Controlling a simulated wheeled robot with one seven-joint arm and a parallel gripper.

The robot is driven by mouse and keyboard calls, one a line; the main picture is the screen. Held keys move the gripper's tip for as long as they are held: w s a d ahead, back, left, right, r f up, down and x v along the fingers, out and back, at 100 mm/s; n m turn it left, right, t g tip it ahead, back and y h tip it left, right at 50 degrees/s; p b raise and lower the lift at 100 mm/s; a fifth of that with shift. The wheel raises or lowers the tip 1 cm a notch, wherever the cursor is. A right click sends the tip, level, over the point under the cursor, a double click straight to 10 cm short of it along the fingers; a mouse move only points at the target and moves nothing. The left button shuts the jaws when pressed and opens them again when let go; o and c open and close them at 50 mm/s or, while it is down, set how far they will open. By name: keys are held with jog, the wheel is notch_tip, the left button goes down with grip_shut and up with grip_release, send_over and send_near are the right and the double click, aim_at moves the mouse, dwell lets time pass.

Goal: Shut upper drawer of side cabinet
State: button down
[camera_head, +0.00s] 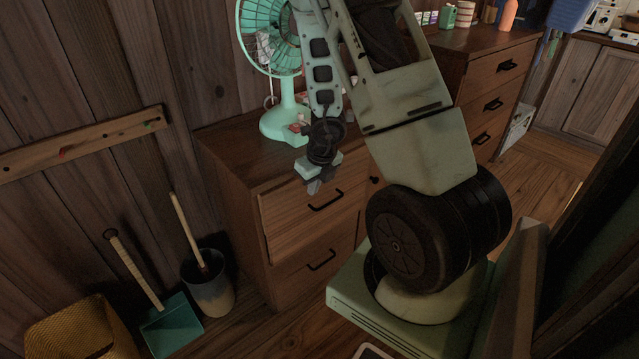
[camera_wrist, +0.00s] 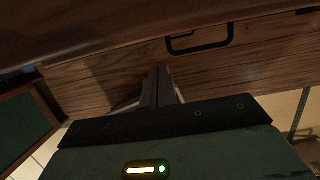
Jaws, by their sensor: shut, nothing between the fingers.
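The side cabinet (camera_head: 232,185) is dark wood and stands against the plank wall. Its upper drawer (camera_head: 285,217) has a lighter front with a black bar handle (camera_head: 325,201). The front seems to stand slightly proud of the cabinet body. My gripper (camera_head: 314,186) is shut and empty at the upper part of this front, just above and left of the handle. In the wrist view my gripper's fingers (camera_wrist: 160,75) are together, pointing at the wood front (camera_wrist: 110,85), with the handle (camera_wrist: 200,38) beside them. I cannot tell whether they touch it.
A mint fan (camera_head: 285,115) stands on the cabinet top. The lower drawer (camera_head: 300,280) has its own handle. A bucket (camera_head: 208,285), a teal dustpan (camera_head: 172,325) and a yellow basket (camera_head: 75,335) stand on the floor at left. Another drawer cabinet (camera_head: 495,80) stands to the right.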

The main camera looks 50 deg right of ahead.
jog(key=shift+w+d+r+p, duration=0.1)
jog(key=shift+w+d+p, duration=0.15)
jog(key=shift+w, duration=0.35)
jog(key=shift+w+d+r+p, duration=0.1)
jog(key=shift+w+p, duration=0.1)
jog(key=shift+w, duration=0.4)
